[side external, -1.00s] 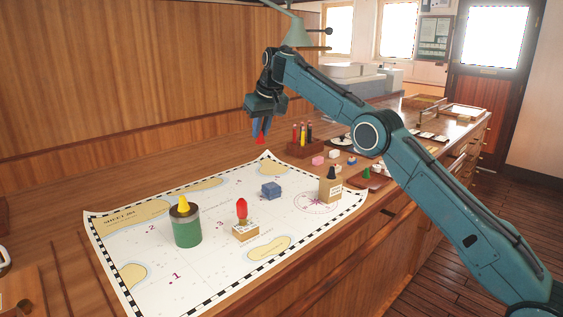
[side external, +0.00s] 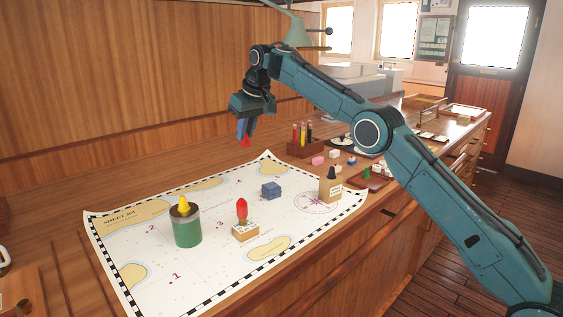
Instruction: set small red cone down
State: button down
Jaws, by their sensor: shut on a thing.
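My gripper (side external: 246,132) is shut on the small red cone (side external: 245,142) and points down. The cone shows as a small red shape at the fingertips. It hangs in the air above the back edge of the chart (side external: 210,205), apart from any surface. The fingers hide part of the cone.
A pencil holder (side external: 305,149) stands behind.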

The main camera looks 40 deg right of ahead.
jog(key=shift+f, duration=9.75)
jog(key=shift+f, duration=0.1)
jog(key=c, duration=1.3)
grip_release()
jog(key=shift+c, duration=0.2)
jog(key=v, duration=1.2)
jog(key=shift+s, duration=0.15)
